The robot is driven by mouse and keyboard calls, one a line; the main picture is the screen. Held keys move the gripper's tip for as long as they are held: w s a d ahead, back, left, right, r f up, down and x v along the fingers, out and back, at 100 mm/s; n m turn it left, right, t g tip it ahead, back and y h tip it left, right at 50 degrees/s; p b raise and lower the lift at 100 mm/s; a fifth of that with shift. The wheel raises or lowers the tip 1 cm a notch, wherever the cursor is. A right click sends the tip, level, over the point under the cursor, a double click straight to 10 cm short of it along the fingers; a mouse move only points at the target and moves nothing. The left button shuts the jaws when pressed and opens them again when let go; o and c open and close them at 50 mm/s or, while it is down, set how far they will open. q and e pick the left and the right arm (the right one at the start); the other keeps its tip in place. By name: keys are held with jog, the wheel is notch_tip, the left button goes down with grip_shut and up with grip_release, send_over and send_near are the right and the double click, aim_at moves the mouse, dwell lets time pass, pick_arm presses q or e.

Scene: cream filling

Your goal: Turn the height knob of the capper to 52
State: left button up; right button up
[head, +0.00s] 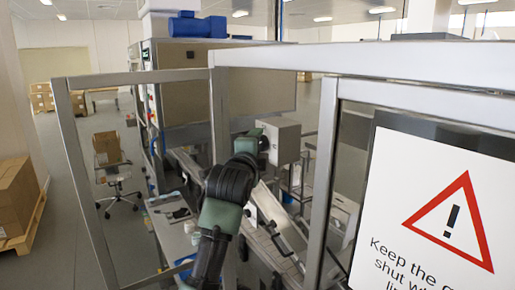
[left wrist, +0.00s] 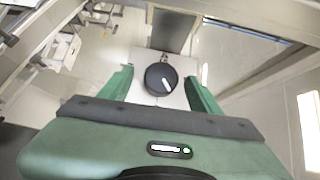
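The height knob (left wrist: 155,84) shows in the left wrist view as a round black dial with a white pointer line, on a pale plate (left wrist: 145,58). My left gripper (left wrist: 158,80) is open, with one green finger on each side of the knob. Gaps show between the fingers and the knob, and how deep the fingertips reach is unclear. In the head view my left gripper (head: 258,139) is beside a grey box (head: 282,141) on the machine, and the knob is hidden there. No scale number can be read. My right gripper is not in view.
Metal guard posts and a rail (head: 400,66) frame the machine in front of me. A panel with a warning sign (head: 445,215) stands close at right. Below the arm lie the machine's conveyor parts (head: 275,258). A chair (head: 113,165) and boxes (head: 15,195) stand at left.

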pick_arm(q)
jog(key=s+a+b, duration=0.1)
jog(key=s+b, duration=0.3)
jog(key=s, duration=0.3)
jog(key=shift+s, duration=0.35)
jog(key=shift+a, duration=0.1)
